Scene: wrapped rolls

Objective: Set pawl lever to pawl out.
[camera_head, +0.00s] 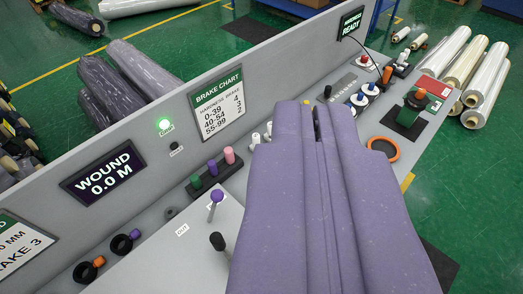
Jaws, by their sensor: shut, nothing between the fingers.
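My gripper (316,108) is the large purple form reaching up the middle of the view, and its two fingers are together with nothing between them. A lever with a purple ball knob (216,196) stands on the pale panel left of my gripper, apart from it. A white label lies behind that knob, its text partly hidden. A lever with a black knob (217,241) stands just nearer, close to my gripper's left edge. A label reading OUT (182,230) lies left of the levers. I cannot tell for sure which lever is the pawl lever.
Black-based pegs with green, purple and pink tops (212,168) stand beyond the levers. A brake chart (217,102) and a display reading WOUND 0.0 M (109,172) are on the upright board. Other controls crowd the far right.

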